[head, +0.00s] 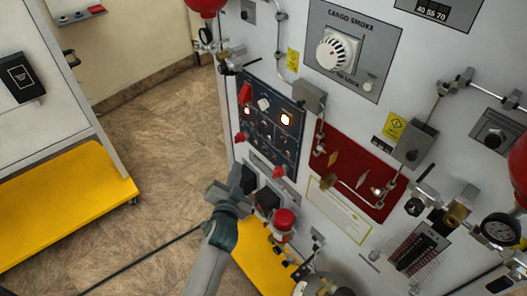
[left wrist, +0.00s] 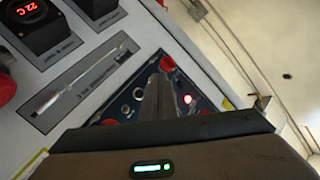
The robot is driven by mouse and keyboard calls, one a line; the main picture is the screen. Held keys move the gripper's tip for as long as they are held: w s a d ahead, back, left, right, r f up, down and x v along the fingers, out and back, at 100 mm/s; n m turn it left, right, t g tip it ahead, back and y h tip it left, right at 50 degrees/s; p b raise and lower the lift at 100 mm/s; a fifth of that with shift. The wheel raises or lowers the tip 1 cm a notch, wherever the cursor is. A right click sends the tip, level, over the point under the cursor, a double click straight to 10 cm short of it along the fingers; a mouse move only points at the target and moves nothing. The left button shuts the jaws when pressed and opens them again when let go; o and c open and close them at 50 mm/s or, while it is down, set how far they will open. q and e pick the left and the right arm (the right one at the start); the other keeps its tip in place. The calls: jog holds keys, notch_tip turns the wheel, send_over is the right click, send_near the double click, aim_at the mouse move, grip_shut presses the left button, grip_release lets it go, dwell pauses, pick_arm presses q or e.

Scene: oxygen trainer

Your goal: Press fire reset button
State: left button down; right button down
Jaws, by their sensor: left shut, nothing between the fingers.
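A dark blue panel (head: 272,147) with several small switches, red guards and lights is mounted on the white trainer wall. It has a lit whitish button (head: 286,119) at upper right and a small lit red light (head: 247,112) at left. No fire reset label is readable, so I cannot tell which control is that button. My left gripper (head: 246,178) is shut and empty, just below the panel's lower left. In the left wrist view its closed fingers (left wrist: 157,96) point at the panel (left wrist: 122,104) and hide part of it; a red light (left wrist: 188,99) glows beside them. Contact cannot be told.
A cargo smoke panel (head: 374,70) with a white dial is above right. A red plate (head: 345,158) with pipe fittings is right of the blue panel. A red knob (head: 285,218) stands close beside my left gripper. A yellow-shelved cart (head: 60,215) is at left, with open floor between.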

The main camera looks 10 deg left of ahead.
aim_at(264, 151)
pick_arm(q)
jog(key=w+d+b, duration=0.2)
jog(key=w+d, duration=0.2)
jog(key=w, duration=0.2)
jog(key=shift+d, duration=0.35)
dwell(2.0)
jog(key=shift+w+d+b, duration=0.2)
jog(key=shift+w+b, duration=0.1)
jog(key=shift+w+d, duration=0.25)
jog(key=shift+w, duration=0.05)
dwell(0.9)
jog(key=shift+s+a, duration=0.1)
jog(key=shift+s+a+p, duration=0.3)
jog(key=shift+s+a, duration=0.1)
jog(key=shift+s, duration=0.15)
dwell(0.5)
